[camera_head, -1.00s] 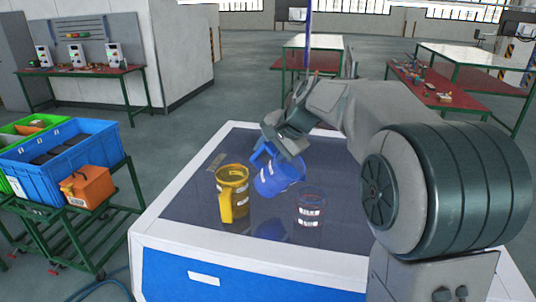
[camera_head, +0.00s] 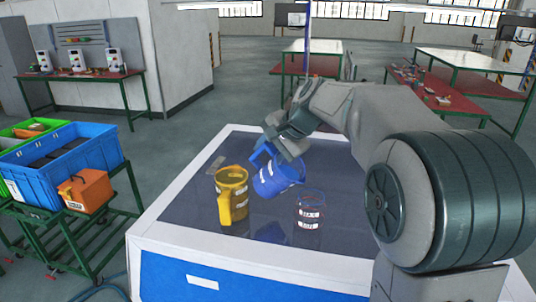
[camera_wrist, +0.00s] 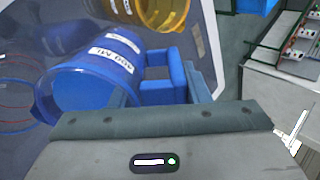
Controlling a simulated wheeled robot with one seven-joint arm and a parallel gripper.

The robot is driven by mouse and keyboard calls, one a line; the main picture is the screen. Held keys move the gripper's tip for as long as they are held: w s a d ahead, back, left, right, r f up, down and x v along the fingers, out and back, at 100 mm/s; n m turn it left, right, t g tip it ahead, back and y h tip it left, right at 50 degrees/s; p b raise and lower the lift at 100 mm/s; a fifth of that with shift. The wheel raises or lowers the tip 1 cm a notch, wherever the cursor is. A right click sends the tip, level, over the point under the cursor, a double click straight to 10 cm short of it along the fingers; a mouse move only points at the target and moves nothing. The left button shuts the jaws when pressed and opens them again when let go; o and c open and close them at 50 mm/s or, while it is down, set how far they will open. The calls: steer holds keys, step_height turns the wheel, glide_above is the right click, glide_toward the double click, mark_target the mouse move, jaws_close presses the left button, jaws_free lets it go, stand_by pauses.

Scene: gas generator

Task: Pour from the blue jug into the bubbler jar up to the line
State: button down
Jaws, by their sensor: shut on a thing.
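The blue jug (camera_head: 279,178) is held tilted above the table, its mouth toward the right, where the bubbler jar stands. My gripper (camera_head: 277,146) is shut on the jug's handle. The wrist view shows the jug (camera_wrist: 105,68) with a white label, its handle (camera_wrist: 160,85) running into the jaws. The bubbler jar (camera_head: 311,211) is a clear, upright vessel with white labels, below and right of the jug, apart from it. Its outline shows at the left of the wrist view. No stream is visible; the jar's line and liquid level are too small to tell.
A yellow jug (camera_head: 233,193) stands upright on the dark table top (camera_head: 185,205), left of the blue jug; part of it shows in the wrist view (camera_wrist: 155,10). The table's front right is clear. A cart with a blue crate (camera_head: 70,165) and an orange box (camera_head: 87,190) stands left.

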mark_target(270, 144)
steer(key=shift+s+d+r+t+y+b, duration=0.25)
steer(key=shift+r+t+y+b, duration=0.25)
steer(key=shift+b, duration=1.05)
steer(key=shift+s+d+r+t+y+b, duration=0.3)
steer(key=shift+r+y+b, duration=0.3)
steer(key=shift+b, duration=0.9)
steer(key=shift+s+d+r+t+y+b, duration=0.25)
steer(key=shift+r+t+y+b, duration=0.25)
steer(key=shift+b, duration=1.05)
stand_by(3.4)
